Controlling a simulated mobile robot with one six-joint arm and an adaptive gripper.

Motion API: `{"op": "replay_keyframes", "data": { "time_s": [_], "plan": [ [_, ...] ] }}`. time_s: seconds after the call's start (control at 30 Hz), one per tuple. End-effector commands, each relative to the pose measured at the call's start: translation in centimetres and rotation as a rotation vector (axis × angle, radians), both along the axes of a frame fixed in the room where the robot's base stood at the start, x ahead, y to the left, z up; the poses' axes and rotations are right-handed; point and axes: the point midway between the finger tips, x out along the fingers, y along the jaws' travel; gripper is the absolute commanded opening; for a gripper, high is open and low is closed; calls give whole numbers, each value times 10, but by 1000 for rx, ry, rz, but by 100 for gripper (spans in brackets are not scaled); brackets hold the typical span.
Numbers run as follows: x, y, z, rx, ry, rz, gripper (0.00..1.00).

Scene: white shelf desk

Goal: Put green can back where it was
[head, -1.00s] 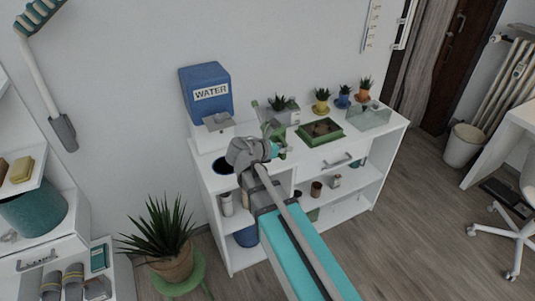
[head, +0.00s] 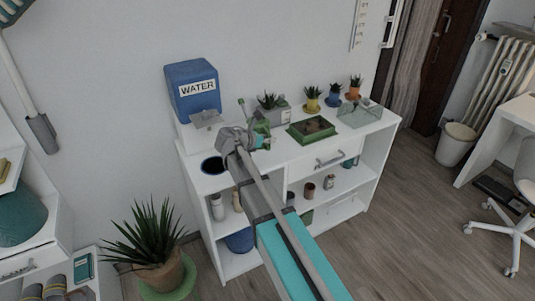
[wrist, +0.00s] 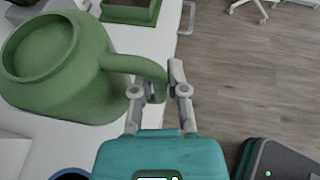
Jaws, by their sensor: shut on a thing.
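The green can (wrist: 60,70) is a watering can with a round open rim. It fills the upper left of the wrist view, over the white desk top (wrist: 105,155). My gripper (wrist: 158,84) is shut on its handle, with a finger on each side. In the head view the can (head: 262,129) is small and partly hidden by my gripper (head: 256,140), in front of a grey planter. I cannot tell whether its base touches the desk.
A blue water container (head: 193,92) stands left on the desk. A grey planter (head: 272,112), a green tray of soil (head: 312,130), a glass box (head: 360,112) and several small potted plants stand at the back and right.

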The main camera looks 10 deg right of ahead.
Motion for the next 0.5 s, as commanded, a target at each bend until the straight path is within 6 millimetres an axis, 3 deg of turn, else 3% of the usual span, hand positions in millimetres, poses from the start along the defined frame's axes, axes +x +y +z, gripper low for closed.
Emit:
{"op": "replay_keyframes", "data": {
  "time_s": [0.03,0.2,0.5],
  "plan": [
    [6,0,-10,0,-1,0,0],
    [17,0,-22,0,-1,0,0],
    [21,0,-25,0,-1,0,0]
  ]
}}
